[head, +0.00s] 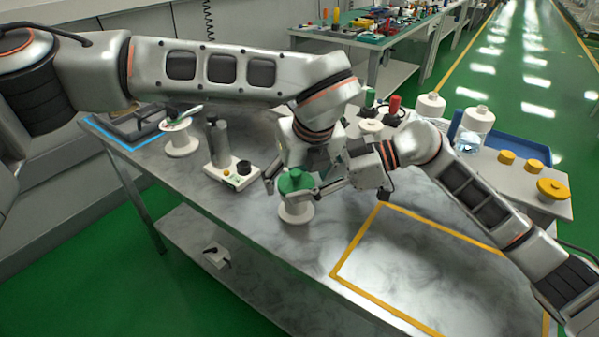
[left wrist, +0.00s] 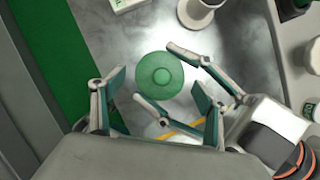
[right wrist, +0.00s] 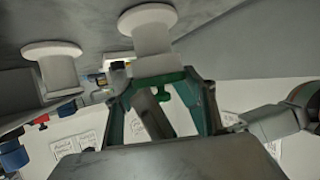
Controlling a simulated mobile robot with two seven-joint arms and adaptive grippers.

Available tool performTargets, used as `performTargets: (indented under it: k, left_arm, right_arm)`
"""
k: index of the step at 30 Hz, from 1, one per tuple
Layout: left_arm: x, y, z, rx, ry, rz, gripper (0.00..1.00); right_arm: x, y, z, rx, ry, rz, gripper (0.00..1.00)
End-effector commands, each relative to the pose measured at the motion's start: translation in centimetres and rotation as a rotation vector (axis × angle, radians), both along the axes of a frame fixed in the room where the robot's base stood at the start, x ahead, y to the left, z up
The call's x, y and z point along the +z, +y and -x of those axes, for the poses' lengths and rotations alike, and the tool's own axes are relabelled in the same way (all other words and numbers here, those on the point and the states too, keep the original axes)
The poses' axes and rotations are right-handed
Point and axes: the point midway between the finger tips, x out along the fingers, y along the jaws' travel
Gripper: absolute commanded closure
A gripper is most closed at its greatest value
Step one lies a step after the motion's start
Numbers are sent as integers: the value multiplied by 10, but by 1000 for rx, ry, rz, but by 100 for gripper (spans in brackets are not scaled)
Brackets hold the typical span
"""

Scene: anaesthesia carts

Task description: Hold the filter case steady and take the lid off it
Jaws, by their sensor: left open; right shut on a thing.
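The filter case (head: 296,211) is a white, spool-shaped body standing upright on the grey table. Its round green lid (head: 295,183) with a central knob sits on top; the lid also shows from above in the left wrist view (left wrist: 161,75). My right gripper (head: 314,191) reaches in from the right and is shut on the case just below the lid; in the right wrist view the case (right wrist: 152,40) shows upside down between its fingers. My left gripper (head: 291,174) points down over the lid, open, with a finger on either side. I cannot tell if they touch it.
A white device with grey cylinders (head: 230,165) and another white stand (head: 181,143) are on the left. A yellow-taped area (head: 410,265) at the right is bare.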

Motion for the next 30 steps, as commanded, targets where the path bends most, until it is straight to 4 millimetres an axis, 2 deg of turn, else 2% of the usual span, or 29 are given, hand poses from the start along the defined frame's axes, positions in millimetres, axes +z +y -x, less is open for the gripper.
performTargets:
  k: [6, 7, 9, 12, 20, 30]
  left_arm:
    - [0, 0, 0, 0, 0, 0, 26]
    - [0, 0, 0, 0, 0, 0, 31]
    - [0, 0, 0, 0, 0, 0, 49]
    - [0, 0, 0, 0, 0, 0, 71]
    - [2, 0, 0, 0, -1, 0, 71]
    - [16, -1, -1, -1, -4, 3, 71]
  right_arm:
    - [0, 0, 0, 0, 0, 0, 84]
    - [0, 0, 0, 0, 0, 0, 84]
    - [0, 0, 0, 0, 0, 0, 84]
    - [0, 0, 0, 0, 0, 0, 84]
    - [0, 0, 0, 0, 1, 0, 84]
    - [-3, -1, 0, -2, 2, 5, 84]
